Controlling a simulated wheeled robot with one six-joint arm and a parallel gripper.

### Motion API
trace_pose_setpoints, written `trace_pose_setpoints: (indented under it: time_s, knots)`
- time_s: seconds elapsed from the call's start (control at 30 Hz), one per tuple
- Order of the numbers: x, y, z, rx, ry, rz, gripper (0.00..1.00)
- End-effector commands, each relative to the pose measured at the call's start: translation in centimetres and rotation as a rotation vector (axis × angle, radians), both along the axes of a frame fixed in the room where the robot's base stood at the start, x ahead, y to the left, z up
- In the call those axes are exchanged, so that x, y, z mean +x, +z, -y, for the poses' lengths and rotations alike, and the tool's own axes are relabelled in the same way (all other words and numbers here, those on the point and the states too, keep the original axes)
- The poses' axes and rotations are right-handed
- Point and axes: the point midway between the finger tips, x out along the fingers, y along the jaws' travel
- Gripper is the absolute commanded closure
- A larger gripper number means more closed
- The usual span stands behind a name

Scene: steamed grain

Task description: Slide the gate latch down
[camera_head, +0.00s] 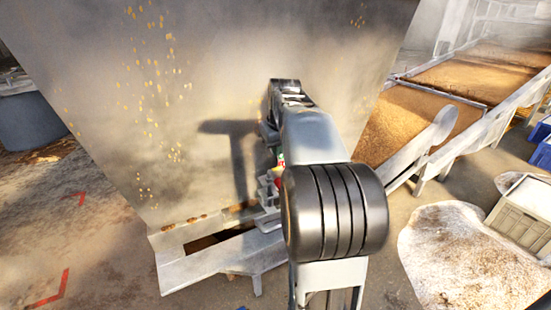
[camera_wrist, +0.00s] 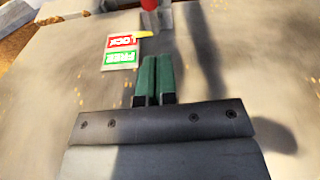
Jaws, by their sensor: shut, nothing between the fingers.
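The gate latch shows at the top edge of the wrist view as a red knob (camera_wrist: 149,4) on a grey metal piece, partly cut off by the frame. A yellow pointer (camera_wrist: 145,35) sits by the red half of a label plate (camera_wrist: 121,50), which reads LOCK above a green FREE, both upside down in this view. My gripper (camera_wrist: 157,58) has its two green fingers together and empty, in front of the panel, with the plate beside them and the knob beyond their tips. Whether they touch anything is unclear. In the head view my arm hides most of the latch; a bit of red (camera_head: 277,182) shows.
A large metal hopper panel (camera_head: 110,90) fills the middle, with falling grain. A metal trough (camera_head: 205,264) lies at its foot. Grain-filled conveyor trays (camera_head: 415,125) stand at right, near a pale crate (camera_head: 525,208) and spilled grain. Floor at left is mostly clear.

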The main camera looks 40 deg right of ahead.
Motion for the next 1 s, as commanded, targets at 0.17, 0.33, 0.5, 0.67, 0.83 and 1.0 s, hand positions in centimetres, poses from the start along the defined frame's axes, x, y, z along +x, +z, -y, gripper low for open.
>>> trace_pose_setpoints:
  time_s: [0.17, 0.33, 0.5, 0.67, 0.83, 1.0]
  knots:
    - [-0.4, 1.2, -0.1, 0.000, 0.000, 0.001, 1.00]
    - [-0.4, 1.5, -0.1, 0.000, 0.000, 0.000, 1.00]
    - [-0.4, 1.5, -0.1, 0.000, 0.000, 0.000, 1.00]
    - [-0.4, 1.5, -0.1, 0.000, 0.000, 0.000, 1.00]
    - [-0.4, 1.5, -0.1, 0.001, -0.004, 0.000, 1.00]
    - [-0.6, -1.3, -0.1, 0.027, -0.113, 0.001, 1.00]
